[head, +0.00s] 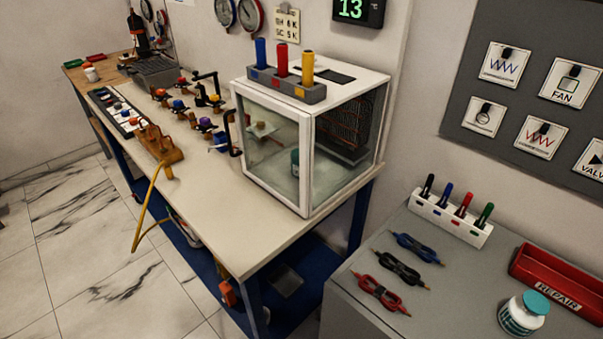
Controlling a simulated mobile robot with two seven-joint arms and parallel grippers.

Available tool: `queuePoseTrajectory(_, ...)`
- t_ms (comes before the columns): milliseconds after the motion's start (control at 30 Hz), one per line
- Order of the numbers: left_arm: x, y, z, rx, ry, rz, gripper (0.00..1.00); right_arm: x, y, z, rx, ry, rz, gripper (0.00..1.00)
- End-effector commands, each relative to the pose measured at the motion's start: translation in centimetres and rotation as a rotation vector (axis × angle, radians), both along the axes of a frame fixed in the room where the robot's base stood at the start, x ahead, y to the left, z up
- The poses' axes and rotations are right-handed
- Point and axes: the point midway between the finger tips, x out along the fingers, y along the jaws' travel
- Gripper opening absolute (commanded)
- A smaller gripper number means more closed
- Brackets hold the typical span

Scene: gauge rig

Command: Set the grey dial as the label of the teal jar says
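A white jar with a teal lid (523,315) stands at the front of the grey cabinet top at the lower right. Dark marks show on its side, too small to read. A small teal object (296,160), perhaps another jar, stands inside the glass-fronted box behind the glass; no label on it can be read. A control panel (113,112) with several small knobs lies on the long bench at the left. I cannot tell whether one of them is the grey dial. Neither of my grippers is in view.
The glass-fronted box (308,130) appears closed on the bench (260,222). A display (357,10) reads 13.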

Motion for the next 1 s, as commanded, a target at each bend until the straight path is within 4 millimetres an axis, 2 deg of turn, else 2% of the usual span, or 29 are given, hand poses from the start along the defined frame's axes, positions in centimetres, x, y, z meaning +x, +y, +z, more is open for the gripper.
queuePoseTrajectory(433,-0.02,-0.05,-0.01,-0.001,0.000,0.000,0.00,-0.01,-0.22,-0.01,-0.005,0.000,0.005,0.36)
queuePoseTrajectory(700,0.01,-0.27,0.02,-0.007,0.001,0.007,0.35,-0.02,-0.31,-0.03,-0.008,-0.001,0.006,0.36)
queuePoseTrajectory(1000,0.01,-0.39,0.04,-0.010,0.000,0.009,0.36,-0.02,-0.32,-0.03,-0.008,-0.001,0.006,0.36)
